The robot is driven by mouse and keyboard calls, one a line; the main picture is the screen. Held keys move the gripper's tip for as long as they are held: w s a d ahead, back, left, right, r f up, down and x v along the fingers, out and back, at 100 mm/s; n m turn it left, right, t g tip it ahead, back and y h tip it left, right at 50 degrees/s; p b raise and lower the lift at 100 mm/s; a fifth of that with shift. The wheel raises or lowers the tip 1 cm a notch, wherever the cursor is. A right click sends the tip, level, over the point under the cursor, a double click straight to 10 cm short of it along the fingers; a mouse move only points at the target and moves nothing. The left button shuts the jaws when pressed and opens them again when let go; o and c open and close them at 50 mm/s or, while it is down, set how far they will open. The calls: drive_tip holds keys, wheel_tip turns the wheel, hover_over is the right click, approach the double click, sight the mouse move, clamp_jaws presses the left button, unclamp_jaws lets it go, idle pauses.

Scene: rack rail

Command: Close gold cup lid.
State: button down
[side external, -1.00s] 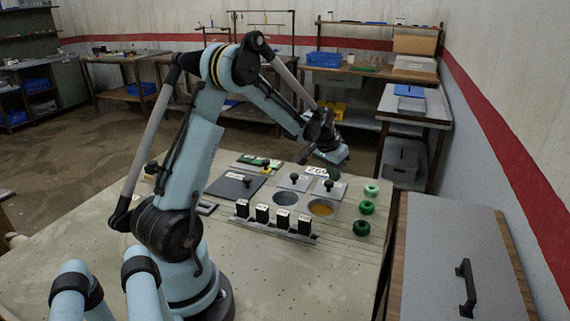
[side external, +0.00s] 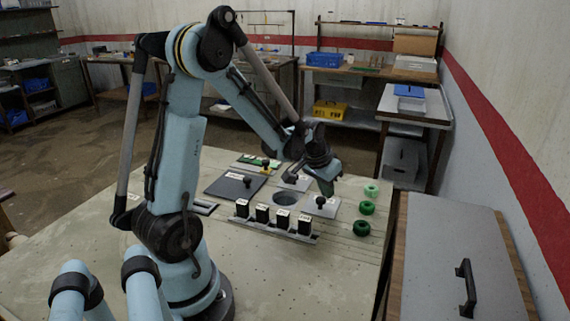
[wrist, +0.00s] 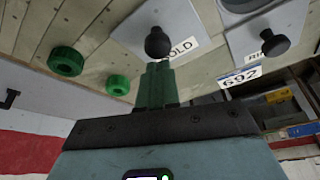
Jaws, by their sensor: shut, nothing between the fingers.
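The gold cup lid (side external: 331,210) is a grey plate with a black knob (side external: 321,201). It lies flat over the spot of the gold cup, whose gold inside is hidden. In the wrist view the lid (wrist: 139,28) shows with its knob (wrist: 157,42) and a GOLD label (wrist: 182,49). My gripper (side external: 327,191) is just behind the knob, pointing down. In the wrist view its green fingers (wrist: 158,67) are together and empty, close to the knob; I cannot tell whether they touch it.
A second round cup (side external: 284,197) is open, with its knobbed lid (side external: 296,181) behind it. Several black labelled blocks (side external: 262,213) stand in front. Green rings (side external: 367,208) lie to the right. A dark square plate (side external: 234,186) is at the left.

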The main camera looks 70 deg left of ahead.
sight(334, 201)
drive_tip(key=shift+s+d+f, duration=0.1)
drive_tip(key=shift+s+d, duration=0.05)
drive_tip(key=shift+s, duration=0.1)
drive_tip(key=w, duration=0.1)
drive_tip(key=w+a, duration=0.1)
drive_tip(key=w, duration=0.2)
drive_tip(key=shift+a+r, duration=0.15)
drive_tip(key=shift+r, duration=0.25)
drive_tip(key=a+v, duration=0.1)
drive_tip(key=v, duration=0.7)
drive_tip(key=s+d+m+t, duration=0.1)
drive_tip(key=s+d, duration=0.2)
drive_tip(key=d, duration=0.3)
drive_tip(key=s+d+r+m+t, duration=0.1)
drive_tip(key=s+d, duration=0.2)
drive_tip(key=d, duration=0.4)
drive_tip(key=s+d+r+m+t+h, duration=0.1)
drive_tip(key=s+d, duration=0.3)
drive_tip(key=d, duration=0.2)
drive_tip(key=shift+d+r+m, duration=0.2)
drive_tip(key=shift+d+m, duration=0.1)
